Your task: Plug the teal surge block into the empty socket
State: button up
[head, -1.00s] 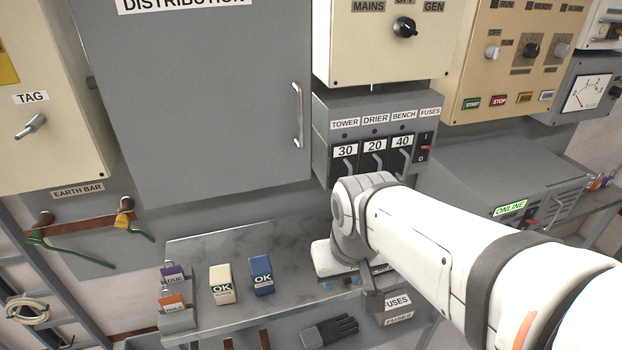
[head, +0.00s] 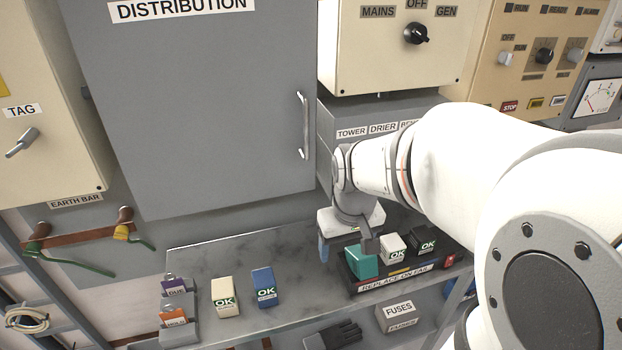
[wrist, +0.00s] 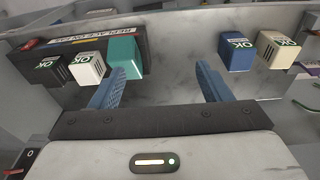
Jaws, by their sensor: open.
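The teal surge block (head: 362,262) stands at the left end of a dark socket strip marked REPLACE ON FAIL (head: 392,284), beside a white block (head: 393,248) and a black block (head: 424,240). In the wrist view the teal block (wrist: 123,54) is at the strip's end, just beyond the left-hand finger. My gripper (wrist: 162,86) is open, with only bare shelf between its blue fingers. In the head view my gripper (head: 343,252) hangs just left of and behind the teal block. No empty socket is clearly visible; the sockets under the blocks are hidden.
A cream block (head: 225,297) and a blue block (head: 264,287) stand on the grey shelf (head: 215,262), left of the strip. Tag holders (head: 176,305) stand farther left. The strip has a red switch (head: 449,261).

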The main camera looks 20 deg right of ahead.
jog(key=g+p, duration=0.1)
jog(key=p, duration=0.1)
send_over(363, 256)
jog(key=f, duration=0.5)
jog(key=shift+w+d, duration=0.3)
jog(key=shift+d+f, duration=0.2)
jog(key=shift+f, duration=0.15)
jog(key=f, duration=0.7)
jog(key=shift+w+a+f+p, duration=0.15)
jog(key=shift+a+f+p, duration=0.1)
jog(key=shift+p, duration=0.05)
jog(key=c, duration=1.2)
jog(key=shift+c, duration=0.2)
